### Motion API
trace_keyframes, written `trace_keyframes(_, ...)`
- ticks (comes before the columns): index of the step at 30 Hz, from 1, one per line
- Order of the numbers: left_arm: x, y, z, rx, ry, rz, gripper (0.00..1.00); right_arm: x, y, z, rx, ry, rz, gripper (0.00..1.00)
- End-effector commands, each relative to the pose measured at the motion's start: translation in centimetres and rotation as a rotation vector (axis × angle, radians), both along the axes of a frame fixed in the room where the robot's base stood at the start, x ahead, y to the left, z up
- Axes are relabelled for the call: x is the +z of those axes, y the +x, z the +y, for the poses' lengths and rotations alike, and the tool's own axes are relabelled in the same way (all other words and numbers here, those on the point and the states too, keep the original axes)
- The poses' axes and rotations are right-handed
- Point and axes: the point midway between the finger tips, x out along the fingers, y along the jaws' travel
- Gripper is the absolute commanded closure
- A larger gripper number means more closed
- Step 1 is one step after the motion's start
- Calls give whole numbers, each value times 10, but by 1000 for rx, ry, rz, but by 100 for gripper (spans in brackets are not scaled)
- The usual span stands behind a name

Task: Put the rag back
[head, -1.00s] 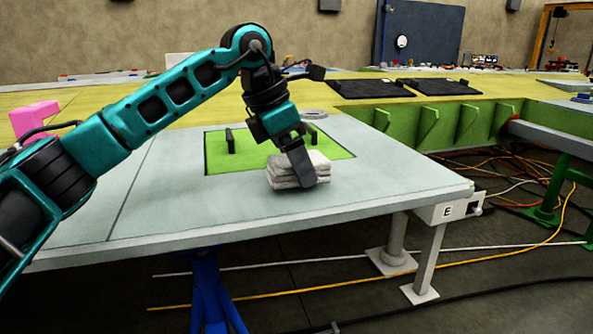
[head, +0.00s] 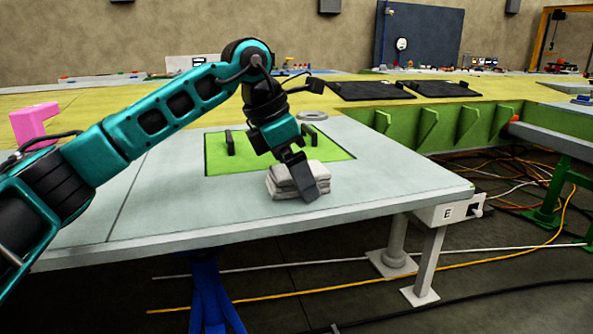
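The rag (head: 283,187) is a folded, light grey stack of cloth in the head view. It lies on the grey table (head: 400,180), at the front edge of a green panel. My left gripper (head: 308,192) comes down from above and its dark fingers stand at the rag's right front side, hiding part of it. I cannot tell whether the fingers are closed on the cloth or only beside it. My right gripper is not in view.
The green panel (head: 255,160) carries two dark upright handles. A grey ring (head: 312,115) lies behind it.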

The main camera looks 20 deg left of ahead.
Motion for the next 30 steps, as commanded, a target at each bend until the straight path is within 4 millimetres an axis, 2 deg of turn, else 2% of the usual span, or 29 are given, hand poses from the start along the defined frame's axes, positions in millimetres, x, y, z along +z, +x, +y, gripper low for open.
trace_keyframes(5, 18, -2, 5, 2, 1, -3, 0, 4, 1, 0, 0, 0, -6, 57)
trace_keyframes(12, 66, -14, 21, 0, -1, -4, 0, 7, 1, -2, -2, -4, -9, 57)
trace_keyframes(18, 99, -22, 32, 0, -1, -2, 0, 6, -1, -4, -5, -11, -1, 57)
trace_keyframes(23, 112, -25, 37, 0, 0, -1, 0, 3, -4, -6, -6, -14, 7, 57)
trace_keyframes(30, 114, -26, 38, 0, 0, 0, 0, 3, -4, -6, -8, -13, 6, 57)
